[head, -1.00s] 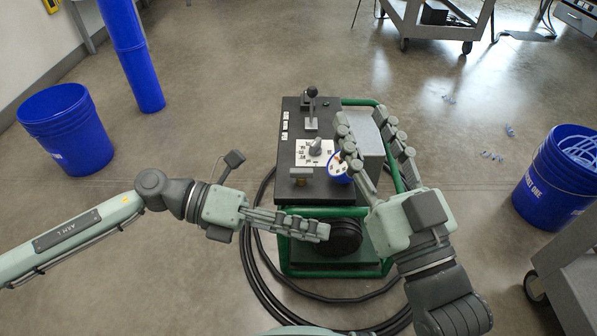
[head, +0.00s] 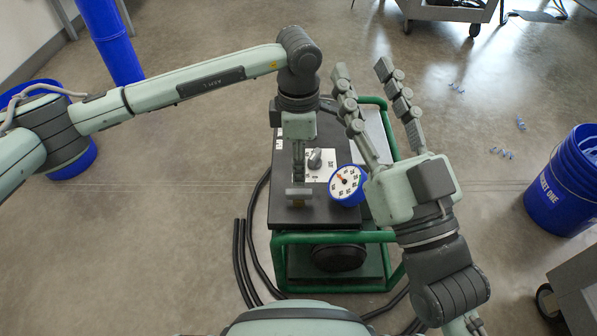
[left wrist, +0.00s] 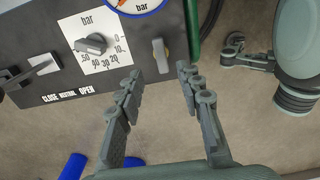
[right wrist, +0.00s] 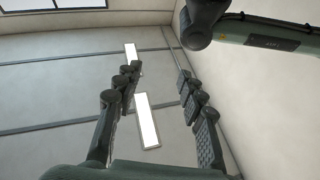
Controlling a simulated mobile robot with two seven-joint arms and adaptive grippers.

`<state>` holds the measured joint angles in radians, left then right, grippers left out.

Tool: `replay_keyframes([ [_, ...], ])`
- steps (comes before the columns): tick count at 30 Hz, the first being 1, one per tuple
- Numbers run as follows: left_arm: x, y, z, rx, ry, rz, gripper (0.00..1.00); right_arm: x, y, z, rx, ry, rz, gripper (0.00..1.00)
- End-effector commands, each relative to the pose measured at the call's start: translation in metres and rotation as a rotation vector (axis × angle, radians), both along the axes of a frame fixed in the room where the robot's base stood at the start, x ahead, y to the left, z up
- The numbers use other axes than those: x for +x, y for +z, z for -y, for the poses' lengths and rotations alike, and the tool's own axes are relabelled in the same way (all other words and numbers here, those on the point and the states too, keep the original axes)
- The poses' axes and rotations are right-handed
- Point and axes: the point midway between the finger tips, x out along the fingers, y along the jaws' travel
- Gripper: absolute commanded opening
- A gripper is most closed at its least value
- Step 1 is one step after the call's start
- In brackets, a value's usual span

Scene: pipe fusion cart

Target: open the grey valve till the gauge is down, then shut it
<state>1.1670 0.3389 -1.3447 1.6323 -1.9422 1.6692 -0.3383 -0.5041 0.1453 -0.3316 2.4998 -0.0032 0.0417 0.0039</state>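The grey valve, a small T-shaped handle (head: 298,194), stands on the cart's black top near its front edge. It also shows in the left wrist view (left wrist: 161,55), just beyond the gap between my left fingertips. My left gripper (head: 298,176) reaches down over the panel; its fingers (left wrist: 158,75) are apart with nothing between them. The blue-rimmed gauge (head: 347,182) is right of the valve; its orange needle points up-left, its number too small to read. My right gripper (head: 362,70) is open and empty above the cart's right side; its wrist view shows wall and lights.
A grey knob (left wrist: 91,44) on a white bar scale and a lever marked close, neutral, open (left wrist: 38,64) share the panel. A green tube frame (head: 330,237) surrounds the cart. Black hoses lie around it. Blue buckets (head: 565,185) stand at both sides.

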Motion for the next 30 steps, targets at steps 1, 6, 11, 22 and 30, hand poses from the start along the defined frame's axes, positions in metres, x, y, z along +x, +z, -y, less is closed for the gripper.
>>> replay_keyframes([
  [1,0.001,-0.003,0.000,0.010,-0.004,0.005,0.36,0.000,0.000,0.000,0.002,0.000,0.005,0.40],
  [6,0.000,-0.028,-0.001,0.010,-0.003,0.002,0.36,-0.002,0.004,0.002,0.012,-0.003,0.037,0.40],
  [11,0.000,-0.054,-0.001,0.008,-0.001,0.001,0.36,-0.004,0.009,0.004,0.026,-0.007,0.077,0.40],
  [22,0.000,-0.076,0.000,0.005,-0.002,0.003,0.36,-0.007,0.015,0.006,0.039,-0.011,0.118,0.40],
  [30,0.000,-0.076,0.000,0.004,-0.002,0.003,0.21,-0.007,0.015,0.006,0.039,-0.011,0.117,0.40],
])
